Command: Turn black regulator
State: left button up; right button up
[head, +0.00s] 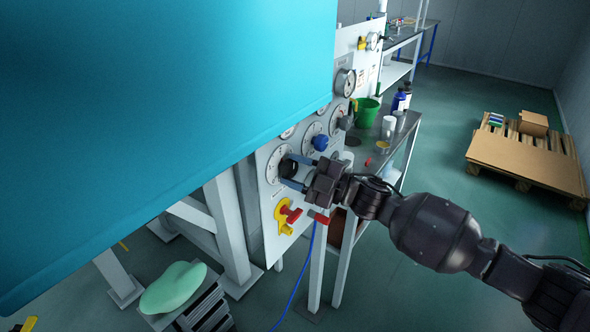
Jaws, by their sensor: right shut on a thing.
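The black regulator (289,168) is a round dark knob on a white dial, low on the upright white panel (268,196). My right gripper (291,170) reaches in from the right, one finger above the knob and one below, shut on it. The gripper body covers part of the panel to the right of the knob. The knob's pointer and exact angle are too small to read. My left gripper is not in view.
A large teal surface (150,110) hides the upper left. A blue knob (320,142) sits up and right of the black one. A red and yellow valve (288,216) is just below. A bench (366,158) with a green bucket (367,112) stands behind.

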jog(key=shift+n, duration=0.4)
jog(key=o, duration=0.9)
jog(key=shift+d, duration=0.1)
jog(key=v, duration=1)
jog(key=shift+s+d+b, duration=0.1)
jog(key=shift+d+b, duration=0.25)
